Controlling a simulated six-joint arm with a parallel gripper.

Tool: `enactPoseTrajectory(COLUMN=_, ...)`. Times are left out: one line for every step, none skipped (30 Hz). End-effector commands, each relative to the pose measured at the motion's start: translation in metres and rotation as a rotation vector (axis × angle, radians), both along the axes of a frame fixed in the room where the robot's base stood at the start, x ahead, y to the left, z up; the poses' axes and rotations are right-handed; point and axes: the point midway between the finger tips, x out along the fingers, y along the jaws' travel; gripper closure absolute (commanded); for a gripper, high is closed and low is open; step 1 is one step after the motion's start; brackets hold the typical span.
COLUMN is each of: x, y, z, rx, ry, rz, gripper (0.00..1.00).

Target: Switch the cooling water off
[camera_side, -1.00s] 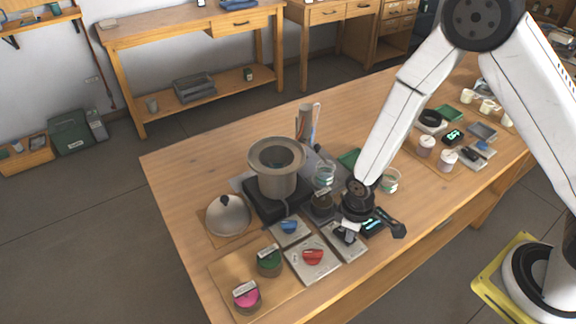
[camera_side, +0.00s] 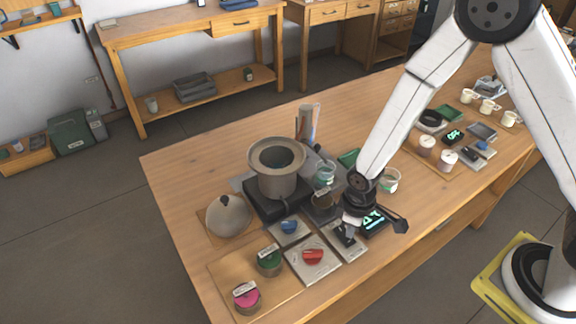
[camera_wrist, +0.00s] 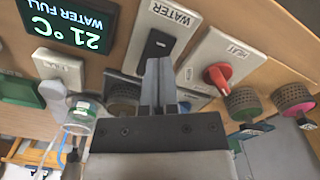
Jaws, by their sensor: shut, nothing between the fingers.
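The water switch (camera_wrist: 160,47) is a black rocker or slide on a pale plate labelled WATER, upside down in the wrist view. In the side view its plate (camera_side: 352,250) lies between the red heat knob and the display. My gripper (camera_wrist: 158,68) is shut and empty, its fingertips over the near end of the switch. I cannot tell whether they touch it. In the side view my gripper (camera_side: 349,222) is just above the switch. The display (camera_wrist: 73,22) reads WATER FULL and 21 °C; it also shows in the side view (camera_side: 375,221). The switch's setting is unclear.
The heat plate with its red knob (camera_side: 313,257) sits beside the water plate. A blue knob (camera_side: 289,227), the pot (camera_side: 276,172) on its black base, glass beakers (camera_side: 390,182) and green and pink pots (camera_side: 247,294) crowd around. The table's front edge is close.

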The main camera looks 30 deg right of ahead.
Motion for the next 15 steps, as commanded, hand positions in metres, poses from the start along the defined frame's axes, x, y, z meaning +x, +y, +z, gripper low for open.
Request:
enactPoseTrajectory(x=0.000, y=0.000, z=0.003, rx=0.000, ry=0.000, rz=0.000, gripper=1.00)
enactPoseTrajectory(x=0.000, y=0.000, z=0.005, rx=0.001, ry=-0.001, rz=0.000, gripper=1.00)
enactPoseTrajectory(x=0.000, y=0.000, z=0.007, rx=0.001, ry=-0.002, rz=0.000, gripper=1.00)
enactPoseTrajectory(x=0.000, y=0.000, z=0.009, rx=0.001, ry=-0.002, rz=0.000, gripper=1.00)
enactPoseTrajectory(x=0.000, y=0.000, z=0.011, rx=0.001, ry=-0.002, rz=0.000, gripper=1.00)
enactPoseTrajectory(x=0.000, y=0.000, z=0.013, rx=0.001, ry=-0.001, rz=0.000, gripper=1.00)
enactPoseTrajectory(x=0.000, y=0.000, z=0.015, rx=0.001, ry=-0.001, rz=0.000, gripper=1.00)
enactPoseTrajectory(x=0.000, y=0.000, z=0.016, rx=0.001, ry=-0.001, rz=0.000, gripper=1.00)
enactPoseTrajectory(x=0.000, y=0.000, z=0.019, rx=0.001, ry=-0.002, rz=0.000, gripper=1.00)
enactPoseTrajectory(x=0.000, y=0.000, z=0.020, rx=0.001, ry=-0.002, rz=0.000, gripper=1.00)
enactPoseTrajectory(x=0.000, y=0.000, z=0.022, rx=0.001, ry=-0.002, rz=0.000, gripper=1.00)
enactPoseTrajectory(x=0.000, y=0.000, z=0.024, rx=0.001, ry=-0.002, rz=0.000, gripper=1.00)
enactPoseTrajectory(x=0.000, y=0.000, z=0.026, rx=0.001, ry=-0.002, rz=0.000, gripper=1.00)
enactPoseTrajectory(x=0.000, y=0.000, z=0.028, rx=0.001, ry=-0.001, rz=0.000, gripper=1.00)
enactPoseTrajectory(x=0.000, y=0.000, z=0.030, rx=0.001, ry=-0.001, rz=0.000, gripper=1.00)
